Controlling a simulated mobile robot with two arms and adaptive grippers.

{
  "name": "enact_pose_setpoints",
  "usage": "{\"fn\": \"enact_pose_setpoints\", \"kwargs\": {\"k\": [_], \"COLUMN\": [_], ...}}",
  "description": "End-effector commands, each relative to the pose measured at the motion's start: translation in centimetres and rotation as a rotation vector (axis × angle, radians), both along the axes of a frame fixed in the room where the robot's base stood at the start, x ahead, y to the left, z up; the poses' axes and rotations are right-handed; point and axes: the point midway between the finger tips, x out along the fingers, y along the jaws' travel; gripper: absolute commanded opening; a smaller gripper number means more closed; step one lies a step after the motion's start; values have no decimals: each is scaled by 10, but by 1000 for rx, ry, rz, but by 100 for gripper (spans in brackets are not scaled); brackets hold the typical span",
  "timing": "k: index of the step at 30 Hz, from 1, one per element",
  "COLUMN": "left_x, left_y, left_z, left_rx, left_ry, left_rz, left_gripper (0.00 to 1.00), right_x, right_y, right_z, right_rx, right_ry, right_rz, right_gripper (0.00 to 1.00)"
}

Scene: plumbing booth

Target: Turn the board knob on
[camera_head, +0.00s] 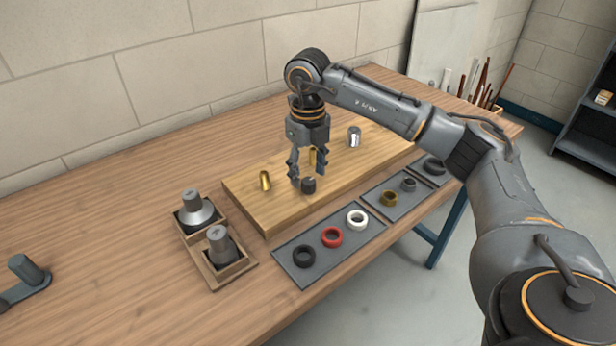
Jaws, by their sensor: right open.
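A small dark knob (308,186) stands on the light wooden board (258,214), near the board's front edge. My right gripper (307,176) points down over the board with its fingers apart. Its fingertips are close to the knob's left and upper right; I cannot tell whether they touch it. A brass fitting (312,156) shows between the fingers, behind the knob. Another brass fitting (265,180) stands on the board to the left. A silver cylinder (354,137) stands at the board's back right. My left gripper is not in view.
A grey tray (292,274) with black, red and white rings lies in front of the board. More grey trays (372,202) with rings lie to its right. Two wooden holders (205,268) with grey parts stand left. A grey piece (27,270) lies far left. The table's back left is clear.

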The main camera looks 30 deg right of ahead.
Motion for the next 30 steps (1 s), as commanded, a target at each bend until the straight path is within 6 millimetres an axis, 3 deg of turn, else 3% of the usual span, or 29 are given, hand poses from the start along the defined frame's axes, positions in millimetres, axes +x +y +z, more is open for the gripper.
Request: {"fn": "enact_pose_setpoints", "kwargs": {"k": [6, 12, 18, 30], "left_x": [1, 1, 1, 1], "left_y": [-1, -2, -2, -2], "left_z": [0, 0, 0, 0], "left_rx": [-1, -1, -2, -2], "left_ry": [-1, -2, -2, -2], "left_rz": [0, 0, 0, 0], "left_gripper": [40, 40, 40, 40], "right_x": [1, 1, 1, 0], "right_y": [0, 0, 0, 0], "right_z": [50, 83, 95, 96], "right_rx": [0, -1, -1, 0], "right_ry": [-6, -5, -2, -1], "right_rz": [0, -1, -1, -1], "right_gripper": [53, 53, 53, 53]}}
